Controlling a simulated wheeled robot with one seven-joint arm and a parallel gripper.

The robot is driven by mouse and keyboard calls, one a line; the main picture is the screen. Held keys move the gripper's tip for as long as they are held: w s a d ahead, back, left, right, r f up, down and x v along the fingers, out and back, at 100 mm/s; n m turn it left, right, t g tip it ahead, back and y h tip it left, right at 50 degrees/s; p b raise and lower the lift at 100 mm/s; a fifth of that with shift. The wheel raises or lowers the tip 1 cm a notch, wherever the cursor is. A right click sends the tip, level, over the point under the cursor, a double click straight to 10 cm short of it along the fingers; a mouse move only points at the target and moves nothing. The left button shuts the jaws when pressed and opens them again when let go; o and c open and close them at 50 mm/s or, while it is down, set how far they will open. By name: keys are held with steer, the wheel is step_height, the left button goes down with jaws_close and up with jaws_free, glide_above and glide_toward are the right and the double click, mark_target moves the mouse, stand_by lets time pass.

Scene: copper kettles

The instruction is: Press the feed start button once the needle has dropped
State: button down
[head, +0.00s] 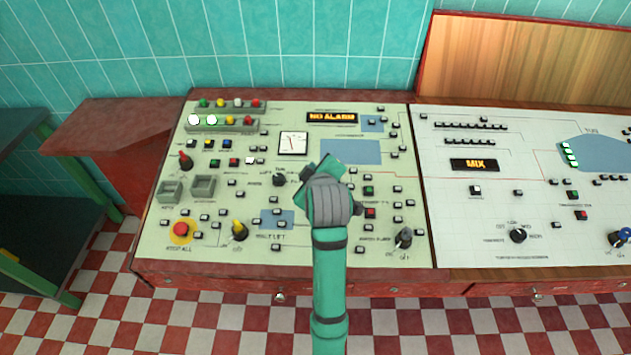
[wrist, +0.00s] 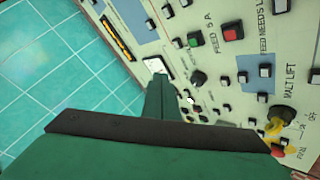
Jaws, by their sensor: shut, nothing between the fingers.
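The feed start button looks to be the green button (head: 369,190) right of my gripper in the head view. In the wrist view this green button (wrist: 192,38) sits beside a partly readable "FEED S..." label. A red button (head: 370,212) is just below it. The square white gauge (head: 293,143) has a thin dark needle, too small to read exactly; the gauge (wrist: 157,66) is partly hidden by my fingers in the wrist view. My gripper (head: 322,168) is shut and empty over the panel's middle, apart from the green button as far as I can tell.
The panel (head: 160,240) is crowded with small buttons. A display (head: 332,117) reads "NO ALARM". A second panel (head: 470,225) adjoins on the right.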

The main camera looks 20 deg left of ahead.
steer(key=shift+w+a+r, duration=0.15)
steer(key=shift+r, duration=0.05)
steer(key=shift+w+a+f, duration=0.1)
steer(key=shift+w+f, duration=0.2)
steer(key=shift+f, duration=1.15)
steer(key=shift+w+a+f, duration=0.1)
steer(key=shift+w+f, duration=0.15)
steer(key=shift+f, duration=1.2)
steer(key=shift+w+a+f, duration=0.1)
steer(key=shift+w+f, duration=0.2)
steer(key=shift+f, duration=1.15)
steer(key=shift+d, duration=0.1)
steer(key=shift+f, duration=0.1)
